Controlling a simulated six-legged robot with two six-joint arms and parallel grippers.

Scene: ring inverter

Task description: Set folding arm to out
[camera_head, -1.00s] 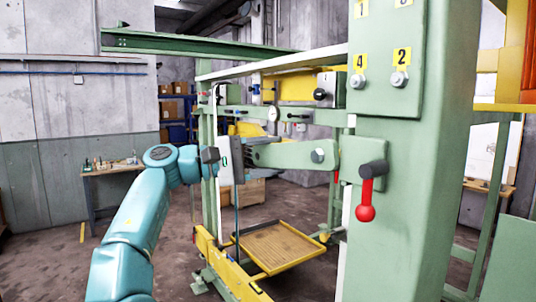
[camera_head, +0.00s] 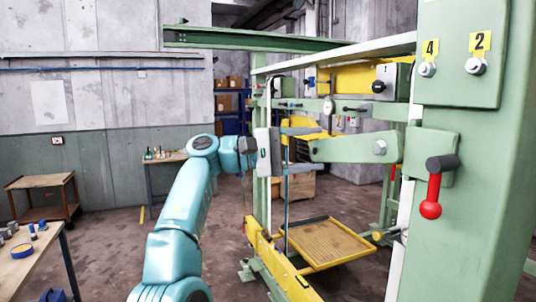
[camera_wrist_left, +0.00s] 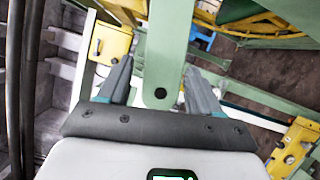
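The folding arm (camera_head: 350,149) is a green bar that reaches left from a pivot on the big green post in the head view. My left gripper (camera_head: 316,150) is open at the free left end of this bar, one grey finger above it and one below. In the left wrist view the end of the folding arm (camera_wrist_left: 168,45), with a dark round hole, lies between the two spread fingers of the gripper (camera_wrist_left: 158,67). Gaps show on both sides, and the fingers do not appear to touch it. My right gripper is not in view.
A red-knobbed lever (camera_head: 432,195) sits on the green post (camera_head: 460,240) just right of the pivot. A yellow-edged wooden tray (camera_head: 328,245) hangs low in the frame. A workbench (camera_head: 30,265) and a small cart (camera_head: 42,190) stand at left, with open floor between.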

